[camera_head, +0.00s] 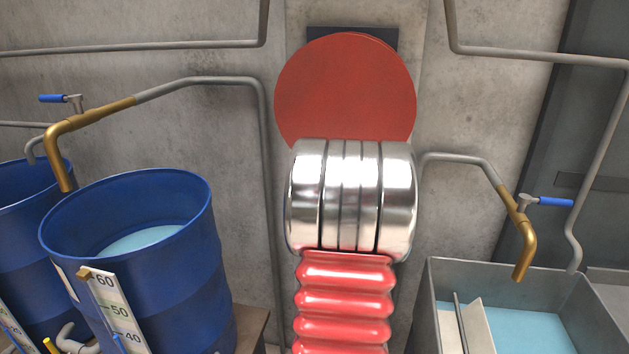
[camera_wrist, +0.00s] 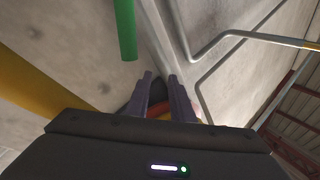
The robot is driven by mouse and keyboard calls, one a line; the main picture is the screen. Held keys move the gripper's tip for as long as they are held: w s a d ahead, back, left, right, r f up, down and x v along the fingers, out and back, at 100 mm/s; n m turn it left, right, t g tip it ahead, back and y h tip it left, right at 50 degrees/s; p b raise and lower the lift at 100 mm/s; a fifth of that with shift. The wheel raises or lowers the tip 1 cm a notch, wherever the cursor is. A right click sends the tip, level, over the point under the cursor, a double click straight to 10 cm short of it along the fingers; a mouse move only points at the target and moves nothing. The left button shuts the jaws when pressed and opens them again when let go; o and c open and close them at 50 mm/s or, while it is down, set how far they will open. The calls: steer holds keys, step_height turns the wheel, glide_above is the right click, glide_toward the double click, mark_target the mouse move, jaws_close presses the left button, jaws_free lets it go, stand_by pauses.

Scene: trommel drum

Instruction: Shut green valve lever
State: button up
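A green bar-shaped handle (camera_wrist: 125,28), which looks like the green valve lever, enters from the top edge in the wrist view. It hangs down to the upper left of my fingertips, apart from them. Where it joins its valve is out of frame. My gripper (camera_wrist: 161,77) has its two dark fingers spread with an empty gap between them. No green lever shows in the head view, where my arm covers the middle. My gripper's fingers are hidden there.
A thick yellow pipe (camera_wrist: 42,98) crosses the left of the wrist view. The head view shows a blue water barrel (camera_head: 150,270), a left blue lever (camera_head: 52,98), a right blue lever (camera_head: 555,202) and a grey water tank (camera_head: 445,285). Grey pipes run along the concrete wall.

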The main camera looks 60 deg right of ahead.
steer(key=shift+n+y, duration=0.7)
steer(key=shift+y, duration=0.1)
steer(key=w+a, duration=0.2)
steer(key=w, duration=0.1)
steer(key=w+a, duration=0.2)
steer(key=shift+r, duration=0.3)
steer(key=c, duration=0.4)
steer(key=w+a, duration=0.1)
steer(key=a, duration=0.1)
steer(key=w+a+n+g+y, duration=0.1)
steer(key=w+a, duration=0.1)
steer(key=w+a+y, duration=0.1)
steer(key=w+a, duration=0.1)
steer(key=a, duration=0.1)
steer(key=shift+f+n+g, duration=0.1)
steer(key=shift+n+g, duration=0.2)
steer(key=shift+n, duration=0.1)
jaws_close()
steer(key=s+a+f+n+g+y, duration=0.2)
steer(key=a+n+g+y, duration=0.15)
steer(key=a, duration=1.15)
steer(key=s+a+f+n+g+y, duration=0.25)
steer(key=a+n+y, duration=0.2)
steer(key=a, duration=1.15)
steer(key=s+a+f+n+g+y, duration=0.2)
steer(key=s+a+f+n+y, duration=0.1)
steer(key=s+a, duration=0.8)
steer(key=shift+s+f+n+g, duration=0.15)
steer(key=shift+s+n+g, duration=0.05)
steer(key=shift+n+g, duration=0.2)
